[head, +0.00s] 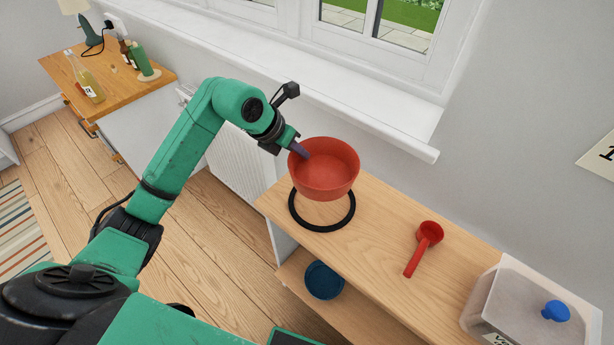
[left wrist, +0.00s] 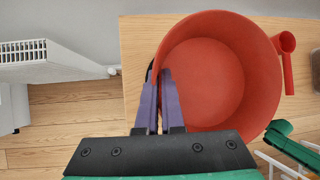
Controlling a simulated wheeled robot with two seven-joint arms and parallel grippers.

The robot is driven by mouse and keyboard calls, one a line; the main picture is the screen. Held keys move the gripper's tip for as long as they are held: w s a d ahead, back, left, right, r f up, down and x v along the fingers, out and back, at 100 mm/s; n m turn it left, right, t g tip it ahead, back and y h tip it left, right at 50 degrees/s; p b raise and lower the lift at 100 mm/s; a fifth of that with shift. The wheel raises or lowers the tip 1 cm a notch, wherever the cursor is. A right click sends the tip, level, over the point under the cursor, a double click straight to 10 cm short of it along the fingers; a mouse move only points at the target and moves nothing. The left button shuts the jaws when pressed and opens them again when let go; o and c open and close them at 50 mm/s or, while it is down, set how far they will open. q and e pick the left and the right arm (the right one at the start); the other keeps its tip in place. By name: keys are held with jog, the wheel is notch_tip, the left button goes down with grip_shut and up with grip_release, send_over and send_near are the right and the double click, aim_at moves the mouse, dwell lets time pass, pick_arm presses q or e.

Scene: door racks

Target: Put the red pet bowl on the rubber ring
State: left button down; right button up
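The red pet bowl (head: 325,172) is in the air above the shelf top, over the back part of the black rubber ring (head: 321,230). The ring lies flat on the wood, and bare wood shows inside its front part. My left gripper (head: 303,152) is shut on the bowl's left rim. In the left wrist view its fingers (left wrist: 160,105) straddle the wall of the bowl (left wrist: 215,75), and the ring is mostly hidden behind the bowl. The bowl looks empty and about level. My right gripper is not in view.
A red scoop (head: 424,246) and a clear bin with a blue knob (head: 535,305) stand to the right on the shelf top. A blue bowl (head: 323,281) sits on the lower shelf. The window sill (head: 380,122) runs close behind.

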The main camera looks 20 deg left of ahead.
pick_arm(q)
jog(key=f, duration=0.5)
jog(key=f+p, duration=0.1)
jog(key=f, duration=0.4)
jog(key=shift+w+d+f, duration=0.2)
jog(key=shift+f, duration=0.15)
jog(key=c, duration=1.1)
grip_release()
jog(key=shift+o, duration=0.2)
jog(key=b+v, duration=0.1)
jog(key=v, duration=1.1)
jog(key=shift+b, duration=0.4)
